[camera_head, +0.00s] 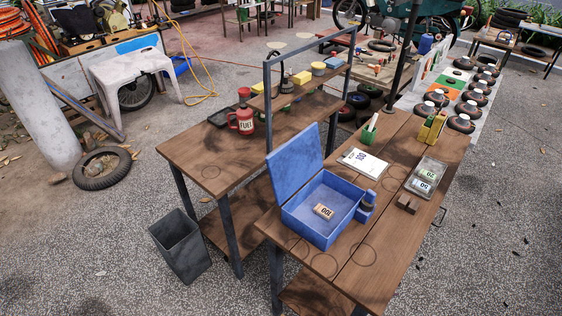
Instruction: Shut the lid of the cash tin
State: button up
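The blue cash tin (309,232) stands on the near part of the wooden table. Its lid (294,163) is open, tilted up and back on the tin's left side. A small tan roll marked 100 (324,211) lies inside the tin. A small dark round object in a blue holder (367,205) is at the tin's right side. My gripper is not in view.
A notepad (363,162), a clear tray with labelled items (426,177) and a brown block (408,203) lie right of the tin. A metal-framed shelf (300,86) stands behind the lid. The table's near corner (350,280) is bare.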

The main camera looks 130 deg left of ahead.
aim_at(293, 163)
jog(key=z, duration=0.05)
jog(key=k, duration=2.45)
jog(key=u, duration=2.4)
